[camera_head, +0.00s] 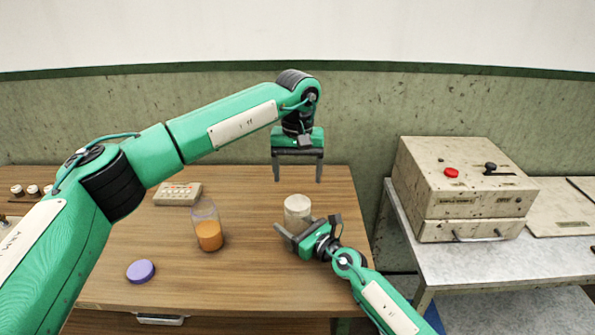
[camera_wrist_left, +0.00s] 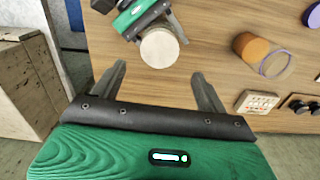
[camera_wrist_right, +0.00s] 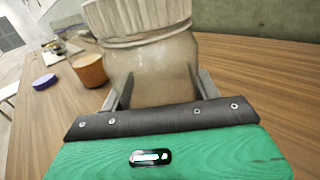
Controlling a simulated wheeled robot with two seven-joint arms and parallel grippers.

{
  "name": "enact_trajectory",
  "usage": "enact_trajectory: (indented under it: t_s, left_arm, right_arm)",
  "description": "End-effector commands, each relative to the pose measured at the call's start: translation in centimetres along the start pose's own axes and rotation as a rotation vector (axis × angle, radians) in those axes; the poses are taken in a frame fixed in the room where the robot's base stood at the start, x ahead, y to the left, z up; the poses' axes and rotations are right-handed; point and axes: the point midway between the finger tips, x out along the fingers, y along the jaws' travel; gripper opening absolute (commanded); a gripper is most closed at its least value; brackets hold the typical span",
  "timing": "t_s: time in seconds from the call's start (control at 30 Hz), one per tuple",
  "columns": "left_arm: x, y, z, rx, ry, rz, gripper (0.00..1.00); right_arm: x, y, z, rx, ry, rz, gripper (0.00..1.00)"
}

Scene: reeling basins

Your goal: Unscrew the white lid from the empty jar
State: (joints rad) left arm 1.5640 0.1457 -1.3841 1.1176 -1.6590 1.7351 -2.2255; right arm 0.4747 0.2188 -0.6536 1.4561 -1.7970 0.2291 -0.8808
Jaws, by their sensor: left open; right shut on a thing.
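The empty jar (camera_wrist_right: 150,72) stands upright on the wooden table with its white lid (camera_wrist_right: 138,16) on top. In the head view the lid (camera_head: 297,203) shows at the table's right side. My right gripper (camera_head: 308,228) is shut on the jar's body from the front right; its fingers (camera_wrist_right: 158,90) sit on both sides of the glass. My left gripper (camera_head: 298,170) is open and empty, pointing down, above and behind the jar. In the left wrist view the round lid top (camera_wrist_left: 159,47) lies beyond and between the open fingertips (camera_wrist_left: 160,76).
A jar with orange contents (camera_head: 208,228) stands left of the empty jar. A purple lid (camera_head: 141,271) lies at the front left. A pale box with buttons (camera_head: 178,193) is at the back. A beige machine (camera_head: 465,190) stands on a separate grey table at right.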

Motion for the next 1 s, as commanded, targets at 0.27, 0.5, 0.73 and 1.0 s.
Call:
enact_trajectory:
  t_s: [0.27, 0.5, 0.73, 1.0]
  left_arm:
    - [0.0, 0.0, 0.0, 0.286, 0.000, 0.000, 0.75]
    - [1.0, 0.0, 0.0, 0.348, -0.001, 0.001, 0.75]
    - [4.6, 0.0, 0.0, 0.346, -0.003, 0.001, 0.75]
    - [7.6, 0.0, 0.0, 0.345, -0.001, 0.001, 0.75]
  right_arm:
    - [0.0, 0.0, 0.0, 0.000, 0.000, 0.000, 0.00]
    - [0.0, 0.0, 0.0, 0.000, 0.000, 0.000, 0.00]
    - [0.0, 0.0, 0.0, 0.000, 0.000, 0.000, 0.00]
    - [0.0, 0.0, 0.0, 0.000, 0.000, 0.000, 0.00]
